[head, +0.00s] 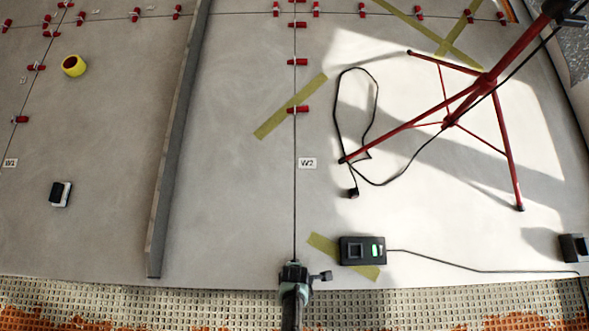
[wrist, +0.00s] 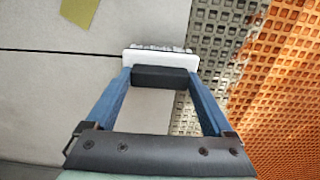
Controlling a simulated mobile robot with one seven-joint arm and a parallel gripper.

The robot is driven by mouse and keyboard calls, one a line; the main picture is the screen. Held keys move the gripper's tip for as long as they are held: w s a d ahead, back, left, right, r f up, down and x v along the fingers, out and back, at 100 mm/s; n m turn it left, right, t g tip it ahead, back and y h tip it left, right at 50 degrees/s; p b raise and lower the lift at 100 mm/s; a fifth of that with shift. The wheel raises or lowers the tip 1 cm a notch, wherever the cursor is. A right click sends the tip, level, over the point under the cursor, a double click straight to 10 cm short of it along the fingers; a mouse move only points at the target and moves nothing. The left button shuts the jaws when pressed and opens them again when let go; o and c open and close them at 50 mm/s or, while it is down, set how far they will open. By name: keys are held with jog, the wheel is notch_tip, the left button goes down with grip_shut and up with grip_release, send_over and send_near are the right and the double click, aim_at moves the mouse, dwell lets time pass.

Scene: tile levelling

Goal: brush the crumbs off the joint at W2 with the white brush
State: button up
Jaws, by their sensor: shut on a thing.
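The W2 label (head: 307,163) lies on the tile just right of a thin dark joint (head: 295,205) running down the picture. My gripper (head: 293,268) is over the joint's near end, at the tile edge, well below the label in the head view. In the wrist view my gripper (wrist: 162,77) has its blue fingers shut on the dark grip of the white brush (wrist: 161,60). Its bristles point away from the fingers, near the end of a joint line (wrist: 60,51). I cannot tell whether they touch the floor. I cannot make out crumbs.
Red clips (head: 298,109) sit along the joint farther up. A long grey bar (head: 172,150) lies to the left. A red tripod (head: 449,122), black cable (head: 337,110) and black device (head: 362,250) are to the right. A black-and-white block (head: 60,193) lies far left.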

jog(key=shift+r+p, duration=4.05)
jog(key=shift+r, duration=0.05)
jog(key=shift+f, duration=0.1)
